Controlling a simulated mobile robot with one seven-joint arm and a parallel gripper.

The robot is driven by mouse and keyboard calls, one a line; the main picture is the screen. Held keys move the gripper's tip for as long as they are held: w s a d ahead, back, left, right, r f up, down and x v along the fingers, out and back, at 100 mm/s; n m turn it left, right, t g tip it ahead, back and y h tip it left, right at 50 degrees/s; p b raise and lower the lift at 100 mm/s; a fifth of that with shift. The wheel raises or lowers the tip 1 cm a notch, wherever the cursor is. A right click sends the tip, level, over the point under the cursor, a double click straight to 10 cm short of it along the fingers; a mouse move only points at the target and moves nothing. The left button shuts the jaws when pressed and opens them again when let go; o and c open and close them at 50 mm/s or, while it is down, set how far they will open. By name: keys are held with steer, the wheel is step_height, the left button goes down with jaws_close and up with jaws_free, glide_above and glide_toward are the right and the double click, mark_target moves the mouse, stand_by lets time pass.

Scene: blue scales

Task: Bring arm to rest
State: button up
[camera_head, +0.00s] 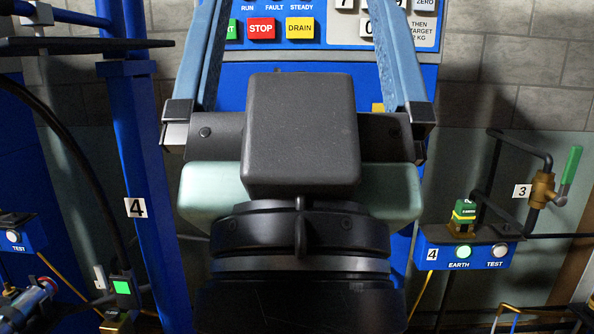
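My gripper (293,40) fills the middle of the head view, with its dark wrist and black block nearest the camera. Its two blue fingers stand far apart and point away toward the blue control panel (340,55). No object shows between them, and the panel face is visible through the gap. The fingertips run out of the top of the picture. I cannot tell how far they are from the panel.
On the right are a blue EARTH/TEST box (465,257) with a lit green lamp and a brass valve (541,189) with a green handle. A thin dark arm-like bar (85,45) crosses the upper left.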

step_height(320, 180, up, 24)
steer(key=p, duration=2.2)
